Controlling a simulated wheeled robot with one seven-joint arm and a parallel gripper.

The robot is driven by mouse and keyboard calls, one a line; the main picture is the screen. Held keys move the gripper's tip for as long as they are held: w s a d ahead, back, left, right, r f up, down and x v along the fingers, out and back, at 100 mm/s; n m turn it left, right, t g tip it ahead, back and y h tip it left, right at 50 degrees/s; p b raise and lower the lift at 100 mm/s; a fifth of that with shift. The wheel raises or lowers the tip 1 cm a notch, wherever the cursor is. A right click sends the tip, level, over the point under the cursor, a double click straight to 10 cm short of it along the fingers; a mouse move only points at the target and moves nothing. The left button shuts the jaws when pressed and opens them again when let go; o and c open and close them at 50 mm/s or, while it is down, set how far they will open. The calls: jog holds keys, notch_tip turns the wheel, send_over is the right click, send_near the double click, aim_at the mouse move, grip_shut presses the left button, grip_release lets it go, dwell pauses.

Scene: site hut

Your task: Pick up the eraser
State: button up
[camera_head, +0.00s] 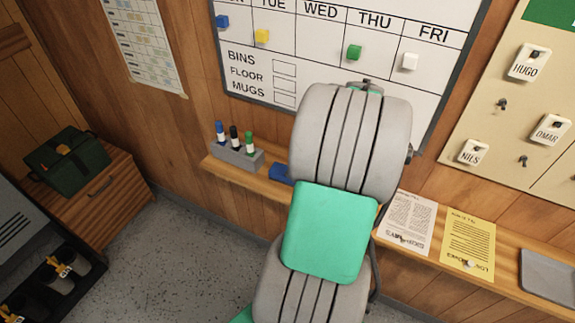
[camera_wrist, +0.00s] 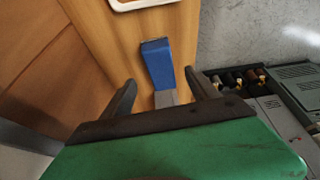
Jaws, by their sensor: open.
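The eraser (camera_head: 281,173) is a small blue block on the wooden shelf below the whiteboard, just right of the pen holder. My arm hides its right part in the head view. In the wrist view the eraser (camera_wrist: 157,62) shows as a blue block with a grey part at its near end. My gripper (camera_wrist: 160,80) is open, with one dark finger on each side of the eraser. The fingers look apart from it; I cannot tell how far above the shelf they are. My gripper is hidden behind my arm in the head view.
A grey holder (camera_head: 237,154) with several pens stands left of the eraser on the shelf (camera_head: 222,167). A white sheet (camera_head: 408,222), a yellow sheet (camera_head: 468,243) and a grey tray (camera_head: 548,275) lie to the right. The whiteboard (camera_head: 300,50) hangs above.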

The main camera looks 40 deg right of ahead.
jog(key=x, duration=0.2)
jog(key=p+x, duration=0.1)
jog(key=x, duration=0.1)
jog(key=p+x, duration=0.1)
jog(key=x, duration=0.1)
jog(key=shift+w+a+f, duration=0.2)
jog(key=shift+w+a, duration=0.05)
jog(key=shift+w, duration=0.15)
jog(key=shift+f, duration=0.1)
jog(key=shift+f+b, duration=0.15)
jog(key=shift+b, duration=0.15)
jog(key=c, duration=1.5)
jog(key=shift+o, duration=0.2)
jog(key=shift+r, duration=0.7)
jog(key=s+a+r+b, duration=0.3)
jog(key=s+a+r, duration=0.1)
jog(key=s+r, duration=0.8)
jog(key=shift+s+b, duration=0.3)
jog(key=shift+s, duration=0.45)
